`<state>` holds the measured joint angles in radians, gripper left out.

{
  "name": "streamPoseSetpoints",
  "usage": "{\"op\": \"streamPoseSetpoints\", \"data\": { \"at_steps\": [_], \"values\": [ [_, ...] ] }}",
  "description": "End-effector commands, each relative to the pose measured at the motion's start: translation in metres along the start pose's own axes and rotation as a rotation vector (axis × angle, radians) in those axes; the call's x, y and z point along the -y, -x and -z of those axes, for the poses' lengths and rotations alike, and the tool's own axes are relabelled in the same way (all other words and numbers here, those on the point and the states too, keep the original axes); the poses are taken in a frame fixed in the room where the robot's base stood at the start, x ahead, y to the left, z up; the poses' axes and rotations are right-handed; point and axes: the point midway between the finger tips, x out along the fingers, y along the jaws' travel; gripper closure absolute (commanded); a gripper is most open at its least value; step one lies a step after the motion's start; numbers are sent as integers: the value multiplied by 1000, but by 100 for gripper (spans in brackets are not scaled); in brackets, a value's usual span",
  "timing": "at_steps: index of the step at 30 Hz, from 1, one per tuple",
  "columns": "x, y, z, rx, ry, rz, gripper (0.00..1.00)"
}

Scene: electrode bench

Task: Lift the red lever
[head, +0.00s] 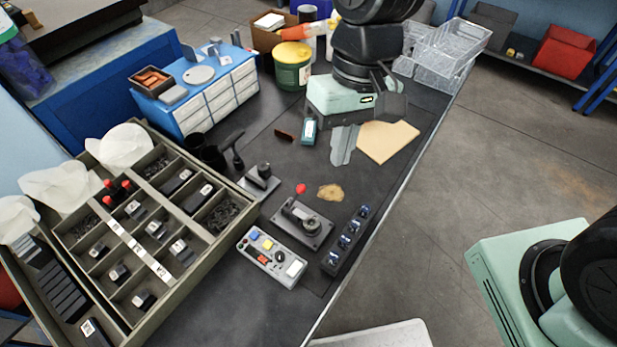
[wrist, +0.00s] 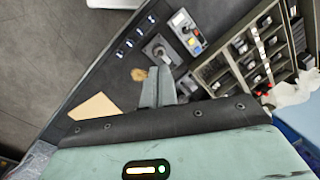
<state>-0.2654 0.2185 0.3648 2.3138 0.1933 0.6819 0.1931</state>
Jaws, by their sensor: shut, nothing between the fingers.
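The red lever is a short lever with a red ball knob (head: 300,188), mounted on a dark grey base plate (head: 318,240) on the bench. The knob points up and away from the bench's near end. In the wrist view the base plate (wrist: 152,48) lies beyond my fingertips; I cannot make out the red knob there. My gripper (head: 341,160) is shut and empty, pointing down above the far part of the bench, behind the lever and apart from it. Its two grey fingers also show together in the wrist view (wrist: 160,70).
A button box (head: 272,258) and a dark strip with blue switches (head: 346,240) flank the lever's near side. A small dark device (head: 260,183) stands left of it. A large compartment tray (head: 190,275) fills the left. A tan sheet (head: 388,140) lies beside my gripper.

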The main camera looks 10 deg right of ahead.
Motion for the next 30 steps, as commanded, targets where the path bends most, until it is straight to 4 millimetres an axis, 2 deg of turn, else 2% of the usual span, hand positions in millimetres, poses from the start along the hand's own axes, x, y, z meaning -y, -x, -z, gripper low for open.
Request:
{"op": "streamPoseSetpoints", "data": {
  "at_steps": [1, 6, 15, 22, 26, 30],
  "values": [
    [-3, -9, 16, 21, -65, 22, 100],
    [-15, -35, 65, 81, -286, 91, 100],
    [-54, -95, 139, 189, -669, 198, 100],
    [-80, -131, 170, 245, -863, 246, 100],
    [-86, -140, 176, 258, -909, 258, 100],
    [-87, -140, 177, 260, -915, 259, 100]
  ]
}}
